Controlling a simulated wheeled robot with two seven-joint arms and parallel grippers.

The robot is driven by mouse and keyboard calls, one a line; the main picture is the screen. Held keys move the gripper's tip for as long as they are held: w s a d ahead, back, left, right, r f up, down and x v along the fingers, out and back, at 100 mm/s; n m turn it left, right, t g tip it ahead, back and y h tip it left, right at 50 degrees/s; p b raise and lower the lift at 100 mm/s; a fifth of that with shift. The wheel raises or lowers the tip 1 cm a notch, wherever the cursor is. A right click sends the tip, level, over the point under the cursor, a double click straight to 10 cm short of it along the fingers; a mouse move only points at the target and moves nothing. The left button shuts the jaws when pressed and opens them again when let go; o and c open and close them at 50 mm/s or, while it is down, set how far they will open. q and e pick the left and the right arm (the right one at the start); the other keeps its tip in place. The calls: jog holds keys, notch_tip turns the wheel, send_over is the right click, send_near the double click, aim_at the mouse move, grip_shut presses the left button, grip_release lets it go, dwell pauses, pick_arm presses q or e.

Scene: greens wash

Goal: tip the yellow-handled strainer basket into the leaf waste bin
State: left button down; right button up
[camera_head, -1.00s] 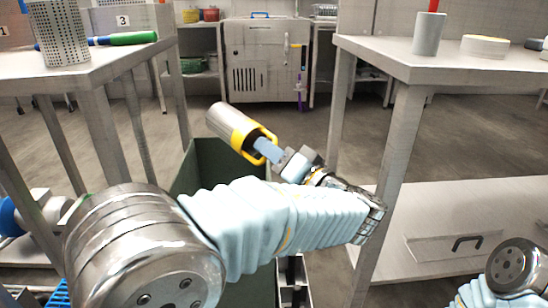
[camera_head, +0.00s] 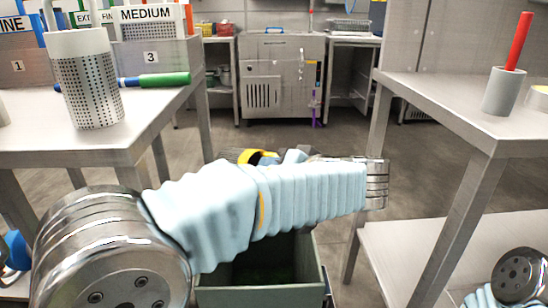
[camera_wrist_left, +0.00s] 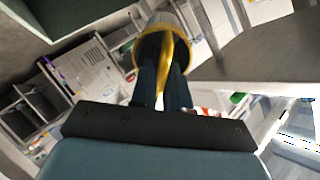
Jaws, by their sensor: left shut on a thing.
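The yellow-handled strainer basket (camera_head: 258,157) is mostly hidden behind my left arm in the head view; its yellow part and a bit of its dark grey side show. In the left wrist view the basket (camera_wrist_left: 165,25) is pale with a yellow rim, its open end towards the camera. My left gripper (camera_wrist_left: 163,82) is shut on its yellow handle (camera_wrist_left: 166,62). The left gripper (camera_head: 292,156) is partly hidden by my forearm in the head view. The dark green leaf waste bin (camera_head: 258,297) stands below that forearm, its opening partly covered. My right gripper is out of view.
The left table (camera_head: 60,145) holds a perforated pale strainer (camera_head: 88,88), a green-handled tool (camera_head: 164,80) and numbered holders. The right table (camera_head: 440,95) holds a grey cup (camera_head: 502,92) with a red stick. A metal cabinet (camera_head: 282,80) stands at the back beyond open floor.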

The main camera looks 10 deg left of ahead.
pick_arm(q)
jog(key=w+a+r+g+h+p, duration=0.1)
jog(key=r+g+h+p, duration=0.1)
jog(key=p, duration=0.4)
jog(key=a+r+g+h+p, duration=0.1)
jog(key=a+g+h+p, duration=0.1)
jog(key=h+p, duration=0.2)
jog(key=w+a+r+g+h+p, duration=0.1)
jog(key=a+r+h+p, duration=0.1)
jog(key=p, duration=0.6)
jog(key=shift+w+r+n+g+h, duration=0.35)
jog(key=shift+n+g+h, duration=0.05)
jog(key=shift+h, duration=0.5)
jog(key=shift+w+a+f+h, duration=0.25)
jog(key=shift+a+h, duration=0.15)
jog(key=shift+h, duration=0.1)
jog(key=shift+w+a+r+g+h, duration=0.15)
jog(key=shift+w+a+g+h, duration=0.25)
jog(key=shift+g+h, duration=0.35)
jog(key=shift+a+r+g+h, duration=0.15)
jog(key=shift+a+g+h, duration=0.1)
jog(key=shift+h, duration=0.3)
jog(key=shift+s, duration=0.1)
